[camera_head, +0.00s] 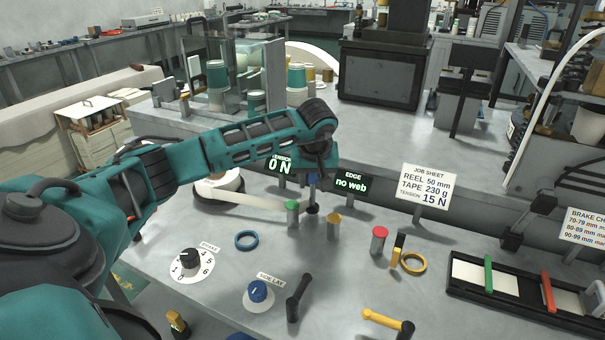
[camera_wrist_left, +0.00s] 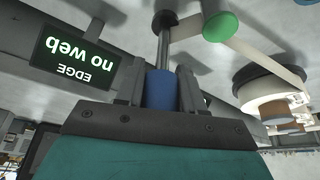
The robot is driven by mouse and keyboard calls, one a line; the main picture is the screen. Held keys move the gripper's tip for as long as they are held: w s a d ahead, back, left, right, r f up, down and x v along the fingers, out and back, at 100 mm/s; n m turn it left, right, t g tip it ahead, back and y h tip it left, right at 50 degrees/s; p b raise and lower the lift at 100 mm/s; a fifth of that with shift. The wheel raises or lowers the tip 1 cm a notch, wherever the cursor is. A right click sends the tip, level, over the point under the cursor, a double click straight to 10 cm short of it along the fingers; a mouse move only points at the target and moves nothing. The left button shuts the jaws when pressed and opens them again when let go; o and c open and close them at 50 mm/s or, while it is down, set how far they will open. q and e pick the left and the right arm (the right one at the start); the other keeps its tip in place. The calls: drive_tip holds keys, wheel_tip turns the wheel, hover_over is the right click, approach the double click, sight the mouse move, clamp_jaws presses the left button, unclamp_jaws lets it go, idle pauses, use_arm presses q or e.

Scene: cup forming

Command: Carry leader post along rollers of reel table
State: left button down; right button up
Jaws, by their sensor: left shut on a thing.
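My left gripper (camera_head: 314,172) is shut on the blue grip of the leader post (camera_wrist_left: 161,90). Below the grip, the post is a metal rod with a dark foot (camera_head: 312,209). The post stands close beside the green-topped roller (camera_head: 292,207), between it and the gold-topped roller (camera_head: 334,219). White tape (camera_head: 250,200) runs from the reel (camera_head: 219,184) past the green-topped roller; in the left wrist view the tape (camera_wrist_left: 186,28) continues to the post. A red-topped roller (camera_head: 379,234) stands farther right. My right gripper is not in view.
The edge display (camera_head: 352,183) reads "no web" and the tension display (camera_head: 279,164) reads 0 N. A job sheet (camera_head: 429,187) stands behind the rollers. A blue ring (camera_head: 246,240), a yellow ring (camera_head: 413,263), a brake dial (camera_head: 190,262) and a black lever (camera_head: 299,296) sit nearer the front.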

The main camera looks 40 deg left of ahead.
use_arm(q)
drive_tip(key=shift+s+d+p, duration=0.7)
drive_tip(key=shift+s+d, duration=2.35)
drive_tip(key=shift+s, duration=1.5)
drive_tip(key=shift+w+d, duration=1.5)
drive_tip(key=shift+d, duration=3.05)
drive_tip(key=shift+w+a+b, duration=1.7)
drive_tip(key=shift+w+b, duration=0.6)
drive_tip(key=shift+w, duration=2.7)
drive_tip(key=shift+w+d, duration=1.85)
drive_tip(key=shift+d, duration=4.45)
drive_tip(key=shift+s+d+p, duration=0.25)
drive_tip(key=shift+s, duration=0.55)
drive_tip(key=shift+s+d+p, duration=0.2)
drive_tip(key=shift+s+p, duration=0.1)
drive_tip(key=shift+s, duration=0.55)
drive_tip(key=shift+s+d+p, duration=0.25)
drive_tip(key=shift+s, duration=0.55)
